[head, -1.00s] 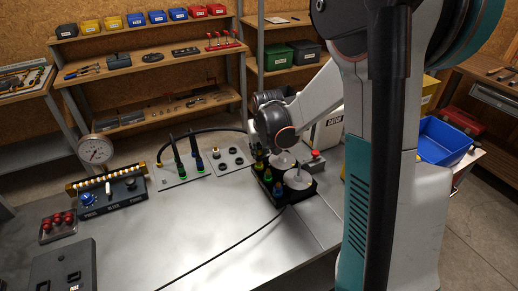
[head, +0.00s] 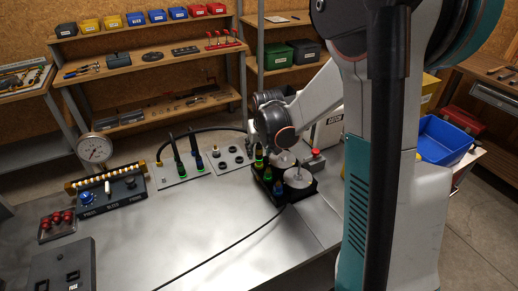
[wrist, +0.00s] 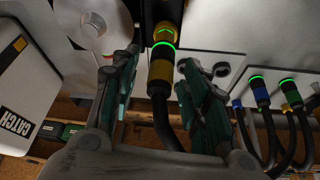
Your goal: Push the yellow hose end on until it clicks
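The yellow hose end (wrist: 160,72) is dark with a yellow band and a lit green ring, in the middle of the wrist view. It meets a yellow fitting (wrist: 165,34) with a green mark, and no gap shows between them. Its black hose hangs down from it. My gripper (wrist: 162,62) is open, with one finger on each side of the hose end and visible space to both. In the head view the hose end (head: 259,156) stands at the black block (head: 283,203); my fingers are hard to make out there.
White discs sit on the block. A red button box (head: 316,160) is close to its right. The bench's front middle (head: 190,240) is clear.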

